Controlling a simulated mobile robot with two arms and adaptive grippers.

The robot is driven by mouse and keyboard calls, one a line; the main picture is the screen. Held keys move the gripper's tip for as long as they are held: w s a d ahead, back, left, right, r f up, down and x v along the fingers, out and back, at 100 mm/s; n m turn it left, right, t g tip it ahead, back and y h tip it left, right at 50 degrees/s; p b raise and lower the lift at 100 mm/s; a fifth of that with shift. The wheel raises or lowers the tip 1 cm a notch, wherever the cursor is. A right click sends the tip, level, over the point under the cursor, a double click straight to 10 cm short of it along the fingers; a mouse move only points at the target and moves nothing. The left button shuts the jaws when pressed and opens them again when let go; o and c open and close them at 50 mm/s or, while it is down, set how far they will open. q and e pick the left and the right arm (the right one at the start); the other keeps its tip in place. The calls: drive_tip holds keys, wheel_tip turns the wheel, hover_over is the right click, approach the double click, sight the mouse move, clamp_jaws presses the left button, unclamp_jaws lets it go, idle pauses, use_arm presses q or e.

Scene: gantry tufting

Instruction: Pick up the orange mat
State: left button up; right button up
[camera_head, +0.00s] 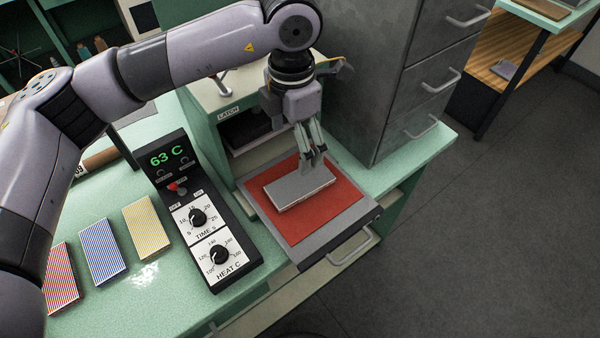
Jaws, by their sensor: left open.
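The orange mat (322,217), a reddish-orange sheet, lies flat on the pulled-out grey tray (343,238) of the green press. A grey slab (298,188) lies on the middle of the mat and hides part of it. My left gripper (315,167) points down over the far right part of the slab and the mat, with its fingers open. I cannot tell whether the fingertips touch the slab. My right gripper is not in view.
A control box (203,218) reading 63 C stands left of the tray. Striped red, blue and yellow swatches (148,226) lie on the green bench (165,290). A grey drawer cabinet (393,75) stands close behind on the right. Open floor lies to the right.

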sight(294, 185)
use_arm(q)
wheel_tip(294, 185, down, 6)
drive_tip(key=shift+r+p, duration=0.15)
drive_tip(key=shift+p, duration=0.85)
drive_tip(key=f, duration=0.1)
drive_tip(key=f+p, duration=0.1)
drive_tip(key=f, duration=0.1)
drive_tip(key=shift+w+f, duration=0.2)
drive_tip(key=shift+f, duration=0.1)
drive_tip(key=f+p, duration=0.2)
drive_tip(key=f, duration=0.2)
drive_tip(key=shift+w+f+p, duration=0.15)
drive_tip(key=shift+w+p, duration=0.15)
drive_tip(key=shift+p, duration=0.1)
drive_tip(key=shift+f, duration=0.4)
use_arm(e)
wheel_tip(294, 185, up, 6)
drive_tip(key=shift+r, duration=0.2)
use_arm(q)
drive_tip(key=shift+c, duration=0.2)
drive_tip(key=c, duration=1.2)
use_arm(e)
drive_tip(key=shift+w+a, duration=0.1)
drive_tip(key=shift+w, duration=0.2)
